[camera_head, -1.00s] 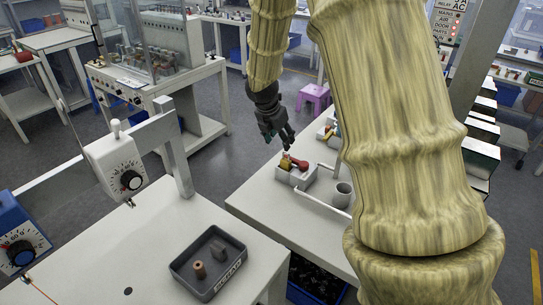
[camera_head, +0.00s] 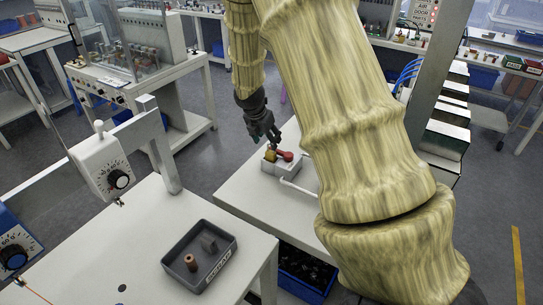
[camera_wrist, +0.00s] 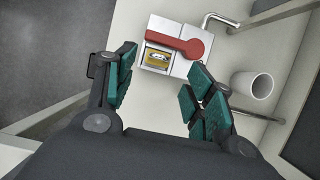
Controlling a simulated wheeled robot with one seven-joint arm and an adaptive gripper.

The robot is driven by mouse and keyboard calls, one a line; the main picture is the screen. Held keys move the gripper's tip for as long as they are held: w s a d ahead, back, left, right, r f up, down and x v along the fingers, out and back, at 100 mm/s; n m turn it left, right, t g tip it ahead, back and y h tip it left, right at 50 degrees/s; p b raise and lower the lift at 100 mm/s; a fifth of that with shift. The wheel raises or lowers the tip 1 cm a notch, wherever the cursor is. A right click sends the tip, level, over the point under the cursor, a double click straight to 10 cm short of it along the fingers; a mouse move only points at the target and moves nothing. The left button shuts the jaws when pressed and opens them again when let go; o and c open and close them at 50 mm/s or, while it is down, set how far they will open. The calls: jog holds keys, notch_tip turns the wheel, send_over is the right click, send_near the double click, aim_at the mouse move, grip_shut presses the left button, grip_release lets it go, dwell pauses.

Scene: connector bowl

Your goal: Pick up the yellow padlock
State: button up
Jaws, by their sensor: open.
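The yellow padlock (camera_wrist: 158,57) sits in a light grey block-like holder (camera_wrist: 153,70) on a white table, next to a red handle-like piece (camera_wrist: 176,40). In the head view the padlock (camera_head: 270,155) shows small and yellowish, with the red piece (camera_head: 286,156) to its right. My gripper (camera_wrist: 160,85) is open and empty, its green-padded fingers spread either side of the view below the padlock. In the head view my gripper (camera_head: 264,140) hangs just above the holder. I cannot tell whether the fingers touch anything there.
A white cup (camera_wrist: 252,85) stands right of the holder. A bent metal bar (camera_wrist: 218,20) runs beside the holder. A dark tray (camera_head: 229,257) with small parts lies on the nearer table. My own arm hides part of the far table.

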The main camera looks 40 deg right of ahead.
aim_at(270, 153)
jog(key=p+x, duration=0.1)
jog(key=x, duration=0.3)
jog(key=shift+d+r+p, duration=0.1)
jog(key=shift+d+p, duration=0.15)
jog(key=shift+p, duration=0.15)
jog(key=shift+w+d+f, duration=0.2)
jog(key=shift+f, duration=0.4)
jog(key=shift+r, duration=0.1)
grip_shut()
